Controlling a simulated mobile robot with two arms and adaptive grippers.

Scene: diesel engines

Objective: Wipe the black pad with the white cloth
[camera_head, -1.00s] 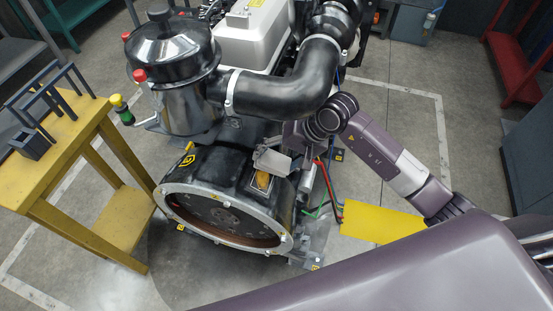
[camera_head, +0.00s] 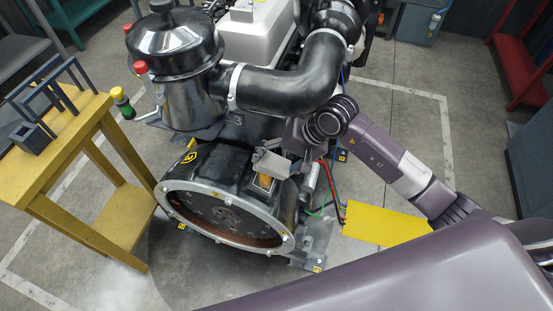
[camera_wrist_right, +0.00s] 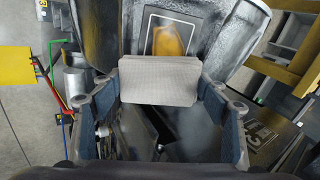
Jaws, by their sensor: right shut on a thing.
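The white cloth (camera_wrist_right: 158,82) shows as a pale grey folded block in the right wrist view. My right gripper (camera_wrist_right: 160,92) is shut on it, with a finger at each side. The black pad (camera_wrist_right: 152,36) is a dark rectangle with a light outline on the engine housing, just beyond the cloth. An orange-yellow smear covers its middle. The cloth hides the pad's near edge, and I cannot tell whether they touch. In the head view, the cloth (camera_head: 270,164) is just above the pad (camera_head: 263,183). My left gripper is out of view.
A black hose (camera_head: 285,92) and a round metal canister (camera_head: 180,85) rise behind the pad. Cables (camera_head: 330,190) hang right of the housing. A yellow plate (camera_head: 385,224) lies farther right. A yellow table (camera_head: 75,140) stands at the left.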

